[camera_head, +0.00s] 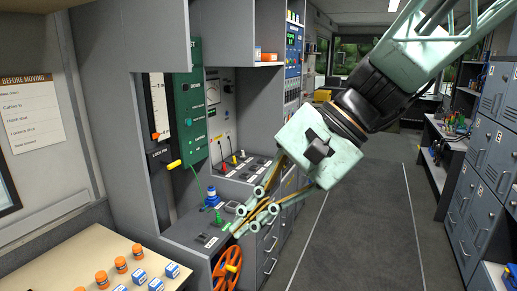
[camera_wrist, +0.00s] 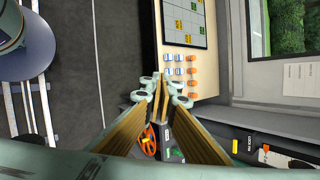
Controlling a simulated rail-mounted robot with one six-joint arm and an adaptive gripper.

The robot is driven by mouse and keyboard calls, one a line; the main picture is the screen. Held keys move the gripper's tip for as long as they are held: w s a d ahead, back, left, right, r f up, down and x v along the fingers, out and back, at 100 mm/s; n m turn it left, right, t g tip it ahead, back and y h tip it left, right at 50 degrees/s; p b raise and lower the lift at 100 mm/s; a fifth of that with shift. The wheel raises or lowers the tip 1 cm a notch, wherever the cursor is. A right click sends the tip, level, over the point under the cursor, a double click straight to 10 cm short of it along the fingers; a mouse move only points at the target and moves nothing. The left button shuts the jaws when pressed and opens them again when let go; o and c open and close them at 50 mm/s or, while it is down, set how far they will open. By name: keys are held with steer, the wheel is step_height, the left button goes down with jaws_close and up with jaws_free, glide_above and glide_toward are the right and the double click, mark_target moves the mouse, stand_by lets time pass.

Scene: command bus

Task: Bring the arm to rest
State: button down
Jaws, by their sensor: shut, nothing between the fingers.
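My gripper (camera_head: 240,228) is at the end of my pale green arm, which reaches in from the upper right and slants down to the left. Its fingers are shut and empty. In the head view the fingertips appear in front of the grey console (camera_head: 190,228), just above the orange handwheel (camera_head: 222,262). In the wrist view my gripper (camera_wrist: 167,82) points away from the camera, its tips together. The handwheel (camera_wrist: 149,140) lies beyond the fingers there. I cannot tell whether the fingers touch the console.
A tabletop (camera_head: 62,264) at lower left carries several orange jars and blue-white boxes. A green panel (camera_head: 197,100) and a yellow-tipped lever (camera_head: 174,164) are on the left wall. Grey lockers (camera_head: 490,150) line the right. The aisle floor (camera_head: 365,235) between is clear.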

steer(key=s+d+n+t+h, duration=0.2)
steer(key=s+d+n+h, duration=0.1)
steer(key=s+d, duration=0.5)
steer(key=s+d+f+n+t+h, duration=0.1)
steer(key=s+d+n+t+h, duration=0.1)
steer(key=s+d+h, duration=0.3)
steer(key=shift+s+d+f+n, duration=0.5)
steer(key=shift+s+d, duration=1.65)
steer(key=shift+d, duration=3.15)
steer(key=shift+r, duration=0.25)
